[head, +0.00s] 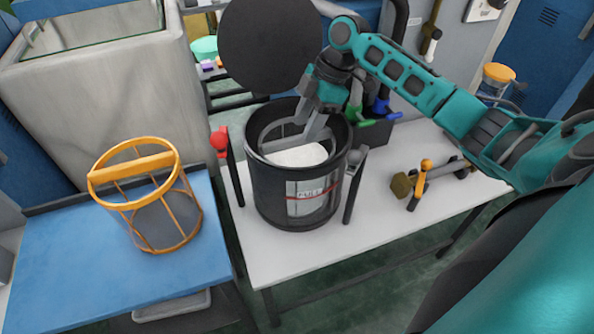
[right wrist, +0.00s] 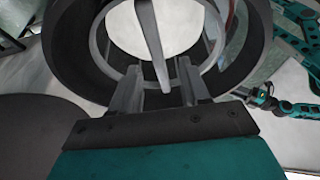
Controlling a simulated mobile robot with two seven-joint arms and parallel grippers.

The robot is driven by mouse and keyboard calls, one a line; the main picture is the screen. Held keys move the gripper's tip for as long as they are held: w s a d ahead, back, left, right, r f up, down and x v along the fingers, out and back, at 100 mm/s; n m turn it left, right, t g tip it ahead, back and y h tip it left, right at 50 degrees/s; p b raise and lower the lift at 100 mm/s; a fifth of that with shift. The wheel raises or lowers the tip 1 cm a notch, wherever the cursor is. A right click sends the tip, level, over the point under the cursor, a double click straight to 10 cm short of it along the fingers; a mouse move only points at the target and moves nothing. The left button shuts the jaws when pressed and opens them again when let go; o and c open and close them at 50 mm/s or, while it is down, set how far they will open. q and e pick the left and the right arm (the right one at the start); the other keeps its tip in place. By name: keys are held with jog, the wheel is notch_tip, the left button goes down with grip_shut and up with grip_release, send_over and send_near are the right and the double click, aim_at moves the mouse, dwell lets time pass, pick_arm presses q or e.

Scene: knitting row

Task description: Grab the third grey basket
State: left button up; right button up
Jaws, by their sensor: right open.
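A grey basket (head: 287,143) with a flat bar handle sits inside a black cylindrical bin (head: 262,190) on the white table. Its handle (right wrist: 150,35) and round rim show in the right wrist view, with a white surface below them. My right gripper (head: 316,128) reaches down into the bin's mouth from above. Its two fingers (right wrist: 157,82) are open, and the handle bar runs between them. I cannot tell whether either finger touches the bar. The lower part of the basket is hidden by the bin. I see no other grey basket. My left gripper is not in view.
An orange basket (head: 160,161) stands on the blue table (head: 70,262) at left. A dark disc (head: 270,42) is behind the bin. Red-topped (head: 219,140) and grey-topped (head: 357,157) clamps flank the bin. An orange-topped tool (head: 424,168) lies to the right on the white table (head: 300,255).

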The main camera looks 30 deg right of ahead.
aim_at(298, 136)
jog(key=x, duration=0.5)
jog(key=shift+w+a, duration=0.15)
jog(key=shift+a, duration=0.05)
jog(key=shift+r, duration=0.1)
grip_shut()
